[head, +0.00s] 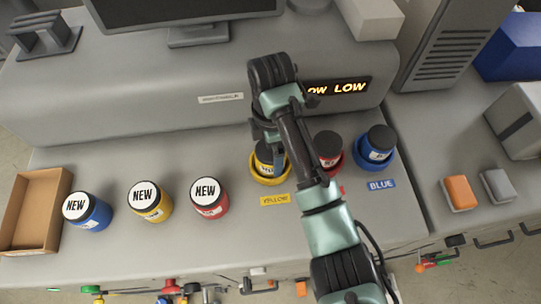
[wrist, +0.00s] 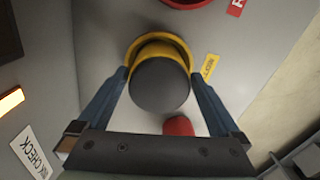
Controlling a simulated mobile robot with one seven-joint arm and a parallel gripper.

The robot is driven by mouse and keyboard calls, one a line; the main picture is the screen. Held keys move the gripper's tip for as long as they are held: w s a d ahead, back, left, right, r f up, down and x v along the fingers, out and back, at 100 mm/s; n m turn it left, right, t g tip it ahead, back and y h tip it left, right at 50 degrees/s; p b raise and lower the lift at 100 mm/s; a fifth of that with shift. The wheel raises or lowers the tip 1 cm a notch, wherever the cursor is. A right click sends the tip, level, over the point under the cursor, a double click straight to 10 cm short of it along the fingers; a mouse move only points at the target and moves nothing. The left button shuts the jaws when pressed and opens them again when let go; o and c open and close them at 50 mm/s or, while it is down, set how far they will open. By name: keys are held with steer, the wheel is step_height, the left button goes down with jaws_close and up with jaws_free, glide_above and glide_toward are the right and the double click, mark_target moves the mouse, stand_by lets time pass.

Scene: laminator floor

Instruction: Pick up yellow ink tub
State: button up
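A yellow ink tub (head: 266,163) with a black lid stands upright in a yellow ring holder (head: 270,182) behind the YELLOW label, partly hidden by my arm. In the wrist view its dark lid (wrist: 160,84) faces me inside the yellow ring. My gripper (wrist: 160,72) is over the tub, with one blue finger on each side of it. The fingers look spread, with a thin gap beside the lid; contact lower down is hidden. Another yellow tub (head: 151,203), with NEW on its lid, stands at the front left, apart from my gripper.
A red tub (head: 328,150) and a blue tub (head: 377,144) stand close to the right in holders. NEW blue (head: 88,211) and red (head: 209,198) tubs stand left. An open box (head: 62,190) is at far left. The machine's LOW display (head: 338,88) is behind.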

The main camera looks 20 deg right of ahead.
steer(key=c, duration=1.1)
